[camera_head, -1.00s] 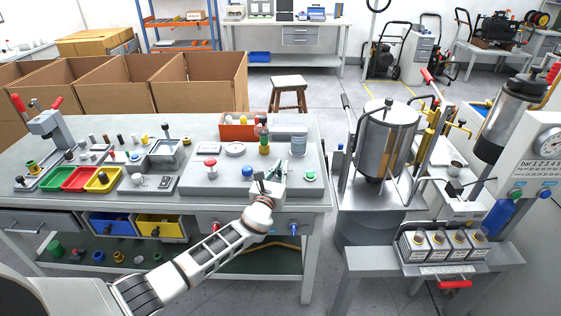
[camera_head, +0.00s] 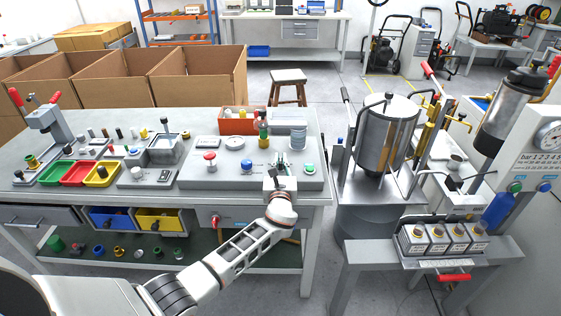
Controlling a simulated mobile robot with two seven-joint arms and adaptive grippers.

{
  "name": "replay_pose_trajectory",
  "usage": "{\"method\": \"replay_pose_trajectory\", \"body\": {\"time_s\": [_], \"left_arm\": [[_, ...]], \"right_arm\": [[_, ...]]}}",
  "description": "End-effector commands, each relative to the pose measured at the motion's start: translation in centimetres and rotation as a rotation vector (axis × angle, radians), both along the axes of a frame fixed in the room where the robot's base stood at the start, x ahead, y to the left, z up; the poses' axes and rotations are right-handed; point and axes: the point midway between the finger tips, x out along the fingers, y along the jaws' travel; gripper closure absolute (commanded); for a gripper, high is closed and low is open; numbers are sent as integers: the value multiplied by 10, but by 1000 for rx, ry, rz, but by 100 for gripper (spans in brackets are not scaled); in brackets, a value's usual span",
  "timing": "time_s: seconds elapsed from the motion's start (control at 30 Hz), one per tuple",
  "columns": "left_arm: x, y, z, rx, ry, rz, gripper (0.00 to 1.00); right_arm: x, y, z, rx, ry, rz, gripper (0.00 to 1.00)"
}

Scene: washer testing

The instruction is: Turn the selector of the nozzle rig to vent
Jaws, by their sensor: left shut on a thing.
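The nozzle rig (camera_head: 210,176) is a grey panel box on the workbench. Its top carries a red mushroom button (camera_head: 210,157), a blue knob (camera_head: 246,165), a green button (camera_head: 309,168) and a brown-and-green upright nozzle part (camera_head: 263,133). My left gripper (camera_head: 282,164) is over the right part of the panel, between the blue knob and the green button. It is shut on the small selector there, which the fingers and wrist mostly hide. The selector's pointing direction and markings cannot be read. My right gripper does not show.
An orange-red bin (camera_head: 238,126) stands behind the rig. Red, green and yellow trays (camera_head: 102,174) and a press (camera_head: 48,125) are to the left on the bench. A steel tank (camera_head: 387,140) stands to the right, past a floor gap.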

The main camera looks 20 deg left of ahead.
Motion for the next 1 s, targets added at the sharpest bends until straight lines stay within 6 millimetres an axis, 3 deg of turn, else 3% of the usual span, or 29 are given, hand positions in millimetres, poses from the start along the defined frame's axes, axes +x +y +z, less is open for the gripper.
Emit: {"method": "replay_pose_trajectory", "body": {"time_s": [0.03,0.1,0.13,0.57,0.77,1.0], "left_arm": [[0,0,-1,-1,2,0,100],[0,0,-1,-1,2,-1,76],[0,0,-1,-1,2,-1,74],[-5,-1,-1,0,0,-1,74],[-29,-8,-1,-2,1,-2,74],[-74,-21,-1,-2,1,-1,74]], "right_arm": [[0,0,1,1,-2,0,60],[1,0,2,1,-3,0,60],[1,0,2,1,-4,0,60],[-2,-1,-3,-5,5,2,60],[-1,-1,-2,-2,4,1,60],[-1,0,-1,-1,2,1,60]]}}
